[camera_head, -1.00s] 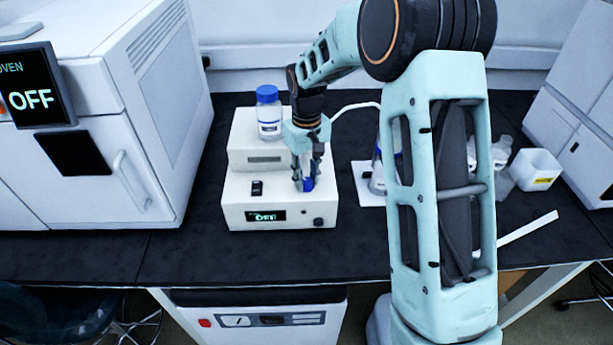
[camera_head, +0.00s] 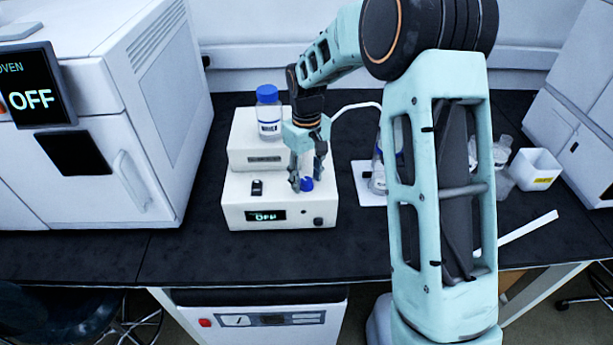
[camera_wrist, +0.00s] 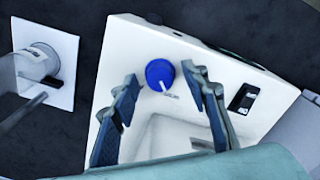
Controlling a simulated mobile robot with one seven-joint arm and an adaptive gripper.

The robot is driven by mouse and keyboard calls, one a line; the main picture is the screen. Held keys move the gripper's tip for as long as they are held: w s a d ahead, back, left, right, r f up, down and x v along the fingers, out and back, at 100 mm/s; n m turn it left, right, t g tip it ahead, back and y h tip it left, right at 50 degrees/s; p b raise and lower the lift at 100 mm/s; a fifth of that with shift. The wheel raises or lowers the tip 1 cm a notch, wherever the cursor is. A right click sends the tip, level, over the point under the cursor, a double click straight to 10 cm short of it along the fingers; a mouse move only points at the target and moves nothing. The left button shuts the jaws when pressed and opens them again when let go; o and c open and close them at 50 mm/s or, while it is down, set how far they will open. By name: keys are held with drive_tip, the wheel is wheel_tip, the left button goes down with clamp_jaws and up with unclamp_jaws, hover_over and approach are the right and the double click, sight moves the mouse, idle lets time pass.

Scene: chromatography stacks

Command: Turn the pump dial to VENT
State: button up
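The pump (camera_head: 240,205) is a white box on the black bench, and its small front display (camera_head: 265,216) reads OFF. A blue dial (camera_head: 307,184) sits on its top face. In the wrist view the dial (camera_wrist: 160,72) is round with a white pointer line, and a small label beside it is too small to read. My gripper (camera_head: 307,182) points down over the pump top. In the wrist view my gripper (camera_wrist: 163,88) has its two fingers spread on either side of the dial, with a visible gap on each side and nothing held.
A black rocker switch (camera_head: 257,188) is on the pump top, left of the dial. A blue-capped bottle (camera_head: 268,115) stands on the raised rear part. A white oven (camera_head: 150,120) is at the left. A glass vessel (camera_head: 377,178) on a white plate and a white tub (camera_head: 535,168) are to the right.

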sight(307, 180)
wheel_tip(307, 180, up, 12)
idle(0.6)
